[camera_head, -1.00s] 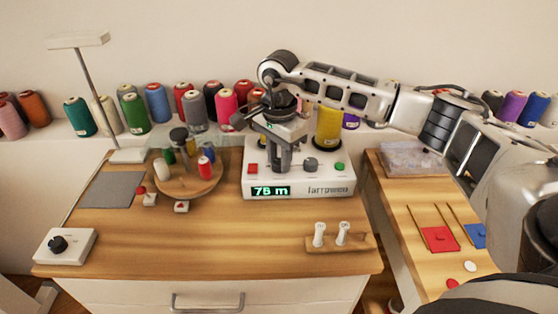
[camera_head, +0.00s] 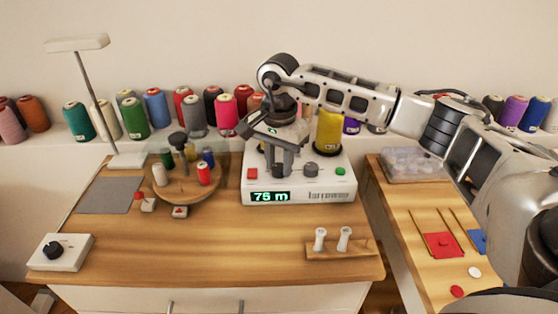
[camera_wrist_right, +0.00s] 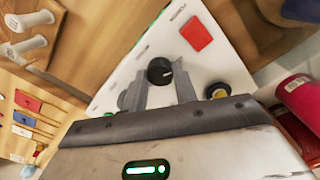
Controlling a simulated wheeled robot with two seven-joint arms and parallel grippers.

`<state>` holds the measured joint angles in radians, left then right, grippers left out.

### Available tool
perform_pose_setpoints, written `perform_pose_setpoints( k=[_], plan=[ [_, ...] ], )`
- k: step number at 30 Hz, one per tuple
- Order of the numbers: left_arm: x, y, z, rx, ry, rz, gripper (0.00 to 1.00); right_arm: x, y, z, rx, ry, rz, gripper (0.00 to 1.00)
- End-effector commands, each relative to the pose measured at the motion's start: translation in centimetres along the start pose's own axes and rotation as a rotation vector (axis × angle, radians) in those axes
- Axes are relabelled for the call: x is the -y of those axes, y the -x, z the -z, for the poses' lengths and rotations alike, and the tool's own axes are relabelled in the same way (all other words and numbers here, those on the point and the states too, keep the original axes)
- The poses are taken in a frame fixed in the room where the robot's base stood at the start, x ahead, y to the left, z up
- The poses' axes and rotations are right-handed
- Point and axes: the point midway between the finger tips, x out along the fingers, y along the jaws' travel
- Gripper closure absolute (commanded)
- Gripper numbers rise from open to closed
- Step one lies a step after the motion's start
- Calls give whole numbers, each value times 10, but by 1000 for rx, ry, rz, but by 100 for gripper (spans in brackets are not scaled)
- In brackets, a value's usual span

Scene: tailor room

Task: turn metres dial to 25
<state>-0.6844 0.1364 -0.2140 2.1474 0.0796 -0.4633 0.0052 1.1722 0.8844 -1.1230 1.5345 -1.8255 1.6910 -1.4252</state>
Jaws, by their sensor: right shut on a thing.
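The white winding machine (camera_head: 318,190) stands at the back of the wooden table, with a green display (camera_head: 269,197) that appears to read 76 m. My left gripper is not in view.
A round wooden spool stand (camera_head: 190,188) is left of the machine. A peg holder (camera_head: 340,249) and a white box with a dark knob (camera_head: 58,252) are near the table's front. A green button (camera_head: 340,171) is at the panel's right. The middle of the table is clear.

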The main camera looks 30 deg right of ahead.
Motion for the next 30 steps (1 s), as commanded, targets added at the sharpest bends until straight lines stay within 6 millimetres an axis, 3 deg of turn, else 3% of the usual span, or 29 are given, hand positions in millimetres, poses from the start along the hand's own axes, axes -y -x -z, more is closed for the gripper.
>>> perform_pose_setpoints(
  k=[1, 2, 4, 13, 17, 30],
  plan=[
    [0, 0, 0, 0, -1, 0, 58, 1, 2, 0, -1, -1, 6, 94],
    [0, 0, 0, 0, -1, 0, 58, 1, 2, 0, -1, -1, 6, 66],
    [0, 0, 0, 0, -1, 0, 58, 1, 2, 0, -1, -1, 5, 50],
    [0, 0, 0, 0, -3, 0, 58, 0, 2, 0, -1, -2, 2, 50],
    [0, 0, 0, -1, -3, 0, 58, 1, 13, 0, -1, -2, 4, 50],
    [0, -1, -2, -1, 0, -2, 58, 1, 113, 0, -2, -1, 7, 50]
  ],
)
